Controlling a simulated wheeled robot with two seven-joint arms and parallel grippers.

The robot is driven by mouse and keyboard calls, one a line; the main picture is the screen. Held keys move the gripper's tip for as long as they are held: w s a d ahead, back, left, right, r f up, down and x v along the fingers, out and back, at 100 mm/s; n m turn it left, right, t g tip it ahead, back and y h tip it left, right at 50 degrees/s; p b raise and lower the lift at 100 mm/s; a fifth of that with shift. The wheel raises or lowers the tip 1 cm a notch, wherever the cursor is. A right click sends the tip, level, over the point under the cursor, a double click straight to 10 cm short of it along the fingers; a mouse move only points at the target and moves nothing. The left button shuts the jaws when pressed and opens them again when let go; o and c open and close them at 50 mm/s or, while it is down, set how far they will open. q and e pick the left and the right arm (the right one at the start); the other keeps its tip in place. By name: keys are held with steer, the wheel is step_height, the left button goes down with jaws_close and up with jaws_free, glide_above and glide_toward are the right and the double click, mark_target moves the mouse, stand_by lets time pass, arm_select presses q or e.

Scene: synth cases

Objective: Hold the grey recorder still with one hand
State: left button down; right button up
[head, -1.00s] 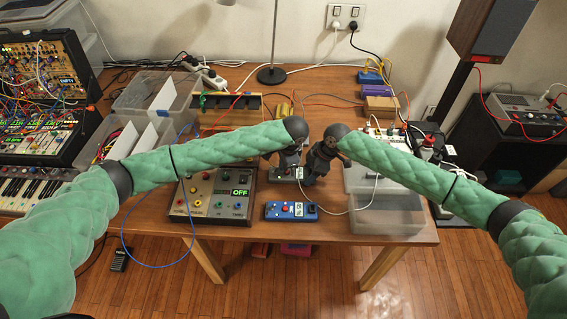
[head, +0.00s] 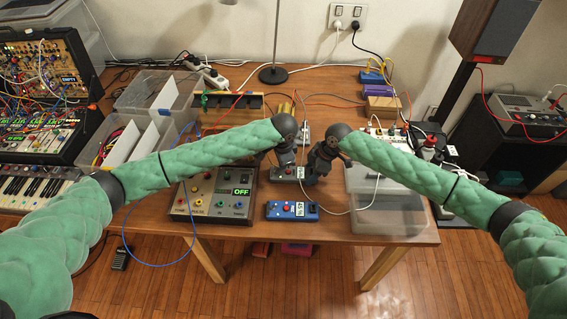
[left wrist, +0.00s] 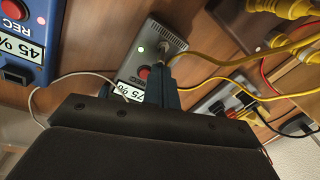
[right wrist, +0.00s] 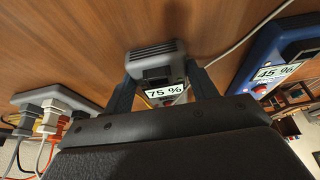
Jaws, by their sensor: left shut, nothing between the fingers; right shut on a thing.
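The grey recorder (head: 284,174) lies on the wooden table, behind a blue recorder (head: 291,210). In the right wrist view the grey recorder (right wrist: 155,58) has a "75 %" label and sits between the fingers of my right gripper (right wrist: 158,92), which is shut on it. In the left wrist view the grey recorder (left wrist: 152,45) shows a red button and a green light. My left gripper (left wrist: 160,75) is shut and empty, in front of the recorder's near part, covering some of it. A yellow cable (left wrist: 215,60) runs close to the recorder's edge.
A box with an "OFF" display (head: 215,200) stands left of the recorders. Clear plastic bins (head: 385,215) stand at right. A power strip with plugs (left wrist: 238,100) lies nearby. A white cable (head: 338,210) loops across the table's front.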

mark_target(276, 171)
arm_select(q)
steer(key=shift+a+h, duration=0.25)
steer(key=shift+h, duration=0.25)
steer(key=a+h, duration=0.1)
steer(key=h, duration=0.1)
steer(key=a+h, duration=0.1)
steer(key=h, duration=0.1)
steer(key=shift+r, duration=0.2)
steer(key=shift+r+h, duration=0.15)
steer(key=shift+h, duration=0.25)
steer(key=shift+r, duration=0.1)
steer(key=shift+r, duration=0.65)
steer(key=shift+r, duration=0.1)
steer(key=a+f+v, duration=0.1)
steer(key=v, duration=0.8)
steer(key=shift+a+r, duration=0.35)
steer(key=shift+a, duration=0.1)
steer(key=shift+s, duration=0.1)
